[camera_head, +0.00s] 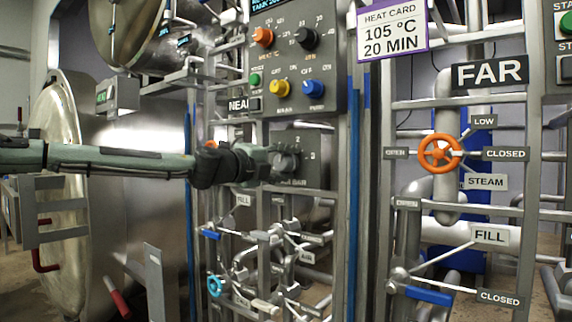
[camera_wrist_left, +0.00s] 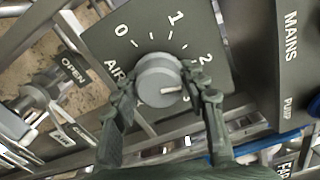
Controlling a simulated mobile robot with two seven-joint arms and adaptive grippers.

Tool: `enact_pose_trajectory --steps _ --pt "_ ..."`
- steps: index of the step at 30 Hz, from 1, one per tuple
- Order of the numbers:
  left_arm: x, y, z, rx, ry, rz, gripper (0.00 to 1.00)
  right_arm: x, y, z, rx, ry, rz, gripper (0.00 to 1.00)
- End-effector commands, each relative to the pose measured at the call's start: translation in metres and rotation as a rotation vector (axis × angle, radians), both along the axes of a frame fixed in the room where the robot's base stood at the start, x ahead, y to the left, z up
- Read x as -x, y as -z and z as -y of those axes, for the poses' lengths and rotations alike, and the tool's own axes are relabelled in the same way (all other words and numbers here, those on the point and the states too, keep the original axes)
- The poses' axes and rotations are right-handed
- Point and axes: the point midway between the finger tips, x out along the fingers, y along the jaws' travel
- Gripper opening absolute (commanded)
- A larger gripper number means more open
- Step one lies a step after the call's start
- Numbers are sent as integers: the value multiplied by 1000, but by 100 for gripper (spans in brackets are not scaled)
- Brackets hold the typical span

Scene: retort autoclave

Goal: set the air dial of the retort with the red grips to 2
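The air dial is a round grey knob (camera_wrist_left: 160,80) on a dark plate (camera_wrist_left: 110,40) marked 0, 1, 2 and 3 and lettered AIR. Its white pointer line points toward the 3. My left gripper (camera_wrist_left: 160,85) has a finger on each side of the knob, close against it. In the head view the left gripper (camera_head: 280,160) is at the dial plate (camera_head: 318,174) and covers part of the knob. The near retort's round door (camera_head: 58,150) is at the left, with a red grip (camera_head: 44,262) below it. My right gripper is not in view.
A panel with coloured knobs (camera_head: 297,70) is above the dial. Pipes with a blue lever (camera_head: 210,234) and a teal valve wheel (camera_head: 214,286) are below. An orange wheel (camera_head: 440,153) and the FAR sign (camera_head: 490,73) are at the right.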

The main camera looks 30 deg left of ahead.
Motion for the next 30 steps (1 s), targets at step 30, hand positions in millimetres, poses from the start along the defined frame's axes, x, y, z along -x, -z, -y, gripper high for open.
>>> enact_pose_trajectory --steps 30 --pt "70 -3 -5 0 1 5 61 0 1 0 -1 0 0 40"
